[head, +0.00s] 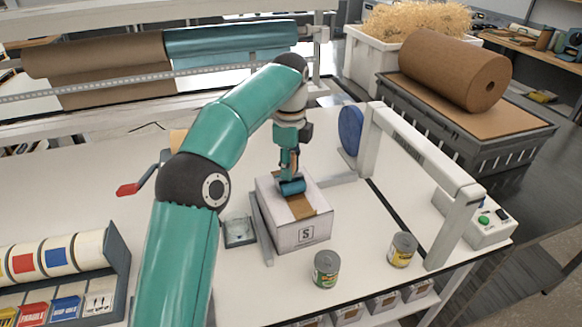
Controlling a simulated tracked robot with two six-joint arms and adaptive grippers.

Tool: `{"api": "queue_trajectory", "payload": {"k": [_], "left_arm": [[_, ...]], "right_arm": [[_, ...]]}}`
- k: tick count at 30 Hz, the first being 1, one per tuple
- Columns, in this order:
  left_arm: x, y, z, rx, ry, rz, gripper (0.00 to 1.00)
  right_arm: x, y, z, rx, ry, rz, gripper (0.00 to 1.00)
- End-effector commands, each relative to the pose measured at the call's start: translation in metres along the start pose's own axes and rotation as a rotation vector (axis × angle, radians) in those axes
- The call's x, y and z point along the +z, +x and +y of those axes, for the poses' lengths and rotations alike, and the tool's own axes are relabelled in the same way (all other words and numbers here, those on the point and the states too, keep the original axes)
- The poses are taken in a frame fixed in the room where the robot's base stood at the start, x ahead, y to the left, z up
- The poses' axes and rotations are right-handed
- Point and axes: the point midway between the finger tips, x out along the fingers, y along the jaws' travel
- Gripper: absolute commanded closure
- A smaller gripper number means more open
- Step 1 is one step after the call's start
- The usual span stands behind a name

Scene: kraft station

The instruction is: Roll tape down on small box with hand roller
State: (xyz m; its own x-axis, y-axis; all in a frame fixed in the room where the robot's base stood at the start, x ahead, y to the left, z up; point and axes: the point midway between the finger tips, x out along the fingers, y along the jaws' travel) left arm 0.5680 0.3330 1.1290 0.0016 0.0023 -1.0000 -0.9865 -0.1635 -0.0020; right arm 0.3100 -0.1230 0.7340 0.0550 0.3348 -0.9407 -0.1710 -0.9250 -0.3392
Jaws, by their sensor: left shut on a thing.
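The small box (293,230) is white with an "S" on its near face and stands on the white table against a grey guide. A strip of brown tape (302,208) runs over its top. My left gripper (289,165) points down above the box and is shut on the hand roller (292,187). The roller's blue cylinder is at the tape on the box top; whether it presses on it I cannot tell. The fingertips are small and partly hidden. My right gripper is not in view.
Two cans, one green-labelled (326,269) and one yellow-labelled (402,249), stand right of the box. A grey frame with a blue disc (350,131) arches behind them. A label rack (118,262) is at left. A red-handled tool (128,189) lies farther back.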

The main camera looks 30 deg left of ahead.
Motion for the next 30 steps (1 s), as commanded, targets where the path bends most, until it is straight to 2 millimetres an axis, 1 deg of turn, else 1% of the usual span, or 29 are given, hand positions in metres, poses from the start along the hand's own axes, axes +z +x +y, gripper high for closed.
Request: {"api": "queue_trajectory", "payload": {"k": [9,17,25,30], "left_arm": [[-0.011,0.003,0.011,0.0,0.001,0.0,0.97],[-0.015,0.002,0.016,0.0,0.001,0.0,0.97],[-0.025,0.003,0.026,0.0,0.002,0.0,0.97],[-0.029,0.002,0.03,0.001,0.0,0.0,0.97]], "right_arm": [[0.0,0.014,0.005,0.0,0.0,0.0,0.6],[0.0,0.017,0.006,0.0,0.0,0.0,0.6],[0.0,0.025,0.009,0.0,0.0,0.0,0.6],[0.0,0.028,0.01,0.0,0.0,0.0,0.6]]}}
